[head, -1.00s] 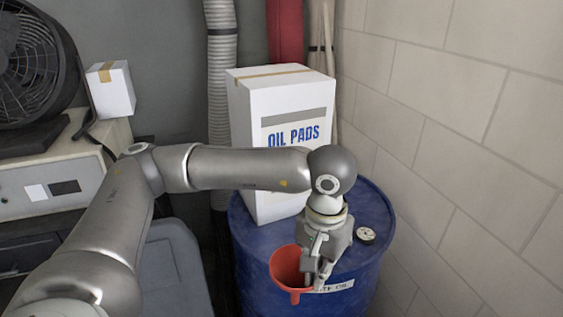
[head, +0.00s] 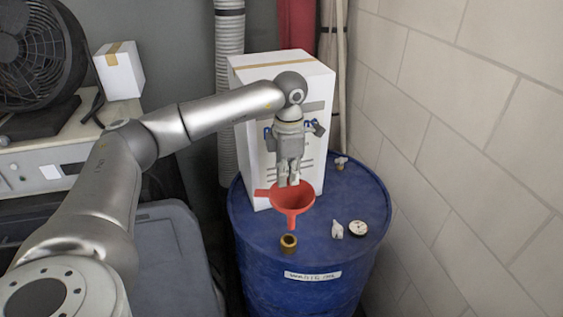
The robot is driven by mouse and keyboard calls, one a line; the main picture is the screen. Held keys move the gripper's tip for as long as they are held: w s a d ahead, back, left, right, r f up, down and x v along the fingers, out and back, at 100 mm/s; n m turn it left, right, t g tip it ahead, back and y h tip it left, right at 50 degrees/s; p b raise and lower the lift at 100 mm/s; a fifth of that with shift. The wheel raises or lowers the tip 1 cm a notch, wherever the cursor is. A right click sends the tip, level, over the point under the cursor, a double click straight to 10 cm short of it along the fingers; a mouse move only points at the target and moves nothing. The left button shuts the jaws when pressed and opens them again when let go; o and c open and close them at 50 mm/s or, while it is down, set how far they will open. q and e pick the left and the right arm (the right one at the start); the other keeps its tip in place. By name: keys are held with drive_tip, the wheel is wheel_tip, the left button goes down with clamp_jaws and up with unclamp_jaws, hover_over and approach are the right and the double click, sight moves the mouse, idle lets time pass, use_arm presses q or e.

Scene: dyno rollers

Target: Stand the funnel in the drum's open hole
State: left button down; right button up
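The red funnel (head: 292,200) is upright above the blue drum (head: 320,215), with its spout pointing down. My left gripper (head: 289,183) comes down from above, its fingers closed on the funnel's far rim. A brass collar with a dark opening (head: 288,243), which looks like the drum's open hole, is on the drum top near the front. The spout tip appears just behind and above this collar, apart from it. My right gripper is out of view.
A white oil pads box (head: 250,130) stands on the drum's back left. A round gauge (head: 357,228) and a small white piece (head: 337,229) are right of the collar. A small fitting (head: 341,163) is at the back. A block wall (head: 480,130) bounds the right.

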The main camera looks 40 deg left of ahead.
use_arm(q)
wheel_tip(320, 180, down, 11)
drive_tip(key=a+n+b, duration=0.2)
drive_tip(key=n+b, duration=0.1)
drive_tip(key=b, duration=0.4)
drive_tip(key=shift+w+a+f, duration=0.15)
drive_tip(key=shift+w+f, duration=0.05)
drive_tip(key=shift+w, duration=0.05)
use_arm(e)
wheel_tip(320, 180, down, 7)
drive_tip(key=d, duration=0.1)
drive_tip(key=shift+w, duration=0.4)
use_arm(q)
drive_tip(key=c, duration=1.6)
unclamp_jaws()
drive_tip(key=shift+o, duration=0.2)
wheel_tip(320, 180, up, 12)
hover_over(282, 199)
drive_tip(key=w+a, duration=0.3)
drive_tip(key=w, duration=0.1)
drive_tip(key=shift+s+d, duration=0.1)
drive_tip(key=shift+s, duration=0.05)
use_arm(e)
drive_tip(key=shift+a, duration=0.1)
